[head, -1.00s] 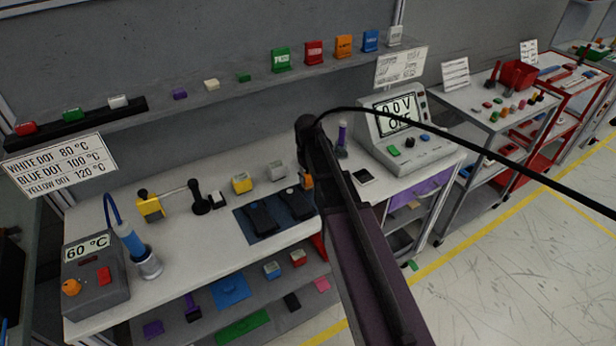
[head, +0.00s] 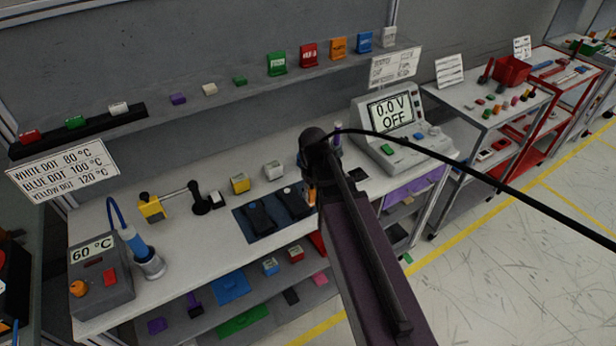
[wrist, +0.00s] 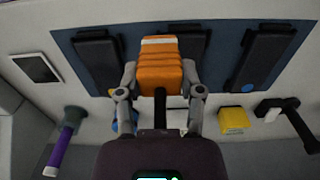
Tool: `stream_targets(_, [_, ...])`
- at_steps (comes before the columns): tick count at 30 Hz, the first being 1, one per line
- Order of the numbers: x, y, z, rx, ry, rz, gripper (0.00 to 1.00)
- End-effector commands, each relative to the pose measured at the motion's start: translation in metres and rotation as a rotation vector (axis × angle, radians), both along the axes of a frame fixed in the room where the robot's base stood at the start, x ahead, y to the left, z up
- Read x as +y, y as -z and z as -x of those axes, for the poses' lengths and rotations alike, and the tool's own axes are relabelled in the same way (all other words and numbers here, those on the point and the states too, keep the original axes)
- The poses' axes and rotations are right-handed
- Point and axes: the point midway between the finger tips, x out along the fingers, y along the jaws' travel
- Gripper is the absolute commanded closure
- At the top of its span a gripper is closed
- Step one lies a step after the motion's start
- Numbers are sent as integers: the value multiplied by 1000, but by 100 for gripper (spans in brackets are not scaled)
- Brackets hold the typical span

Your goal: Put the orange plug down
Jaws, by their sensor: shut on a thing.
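The orange plug (wrist: 160,72) is a ribbed orange block with a pale band at its far end, seen in the wrist view. My gripper (wrist: 160,82) has a finger on each side of it and is shut on it. The plug shows over the blue mat (wrist: 222,79), in front of the black devices on it; its height above the mat is hard to tell. In the head view my arm hides most of the gripper and plug. The mat (head: 241,222) lies on the white bench there, with two black devices visible left of my arm.
A yellow block (wrist: 233,120), a black stand (wrist: 290,110) and a purple-handled tool (wrist: 66,138) are near the mat. The voltage meter (head: 392,125) stands right of my arm. The bench's front left part is mostly clear.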

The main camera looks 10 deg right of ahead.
Motion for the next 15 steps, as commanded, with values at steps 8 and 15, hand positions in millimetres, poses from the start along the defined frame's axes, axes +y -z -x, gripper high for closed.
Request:
stream_targets(8, [0,-4,42,0,0,0,100])
stream_targets(15, [-1,-5,50,0,0,0,100])
